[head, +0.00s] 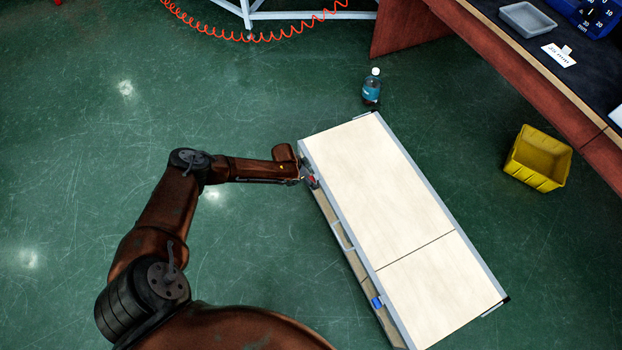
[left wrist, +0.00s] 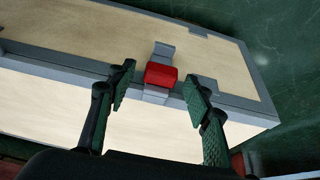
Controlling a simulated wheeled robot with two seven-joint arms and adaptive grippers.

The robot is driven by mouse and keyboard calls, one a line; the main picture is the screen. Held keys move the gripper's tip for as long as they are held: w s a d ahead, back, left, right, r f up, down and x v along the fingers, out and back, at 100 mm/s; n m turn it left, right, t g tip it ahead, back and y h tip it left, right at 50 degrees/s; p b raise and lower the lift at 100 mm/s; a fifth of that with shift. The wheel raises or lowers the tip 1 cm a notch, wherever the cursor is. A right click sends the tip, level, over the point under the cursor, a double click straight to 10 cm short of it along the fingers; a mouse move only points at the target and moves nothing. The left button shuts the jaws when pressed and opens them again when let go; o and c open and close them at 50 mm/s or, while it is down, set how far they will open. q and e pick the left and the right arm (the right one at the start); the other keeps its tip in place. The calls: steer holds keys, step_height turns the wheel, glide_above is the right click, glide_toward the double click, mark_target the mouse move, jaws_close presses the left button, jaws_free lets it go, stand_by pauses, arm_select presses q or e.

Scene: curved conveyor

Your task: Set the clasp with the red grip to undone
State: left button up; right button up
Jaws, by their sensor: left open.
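The clasp with the red grip (left wrist: 161,75) is on the edge of a pale wooden case with grey metal edging (left wrist: 60,67). In the head view the red grip (head: 313,182) shows small on the case's left long side. My left gripper (left wrist: 161,92) is open, with one finger on either side of the red grip and a visible gap to each. In the head view my left gripper (head: 302,176) is at the case's side, its fingers mostly hidden. Whether the clasp is fastened is hard to tell. My right gripper is not in view.
The case lid (head: 375,170) is down. A carrying handle (head: 342,235) and a blue-grip clasp (head: 377,302) are on the same side. A bottle (head: 372,87) stands behind the case; a yellow bin (head: 538,158) is to the right. Green floor at left is clear.

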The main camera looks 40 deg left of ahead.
arm_select(q)
steer(key=shift+c, duration=0.2)
jaws_close()
stand_by(0.4)
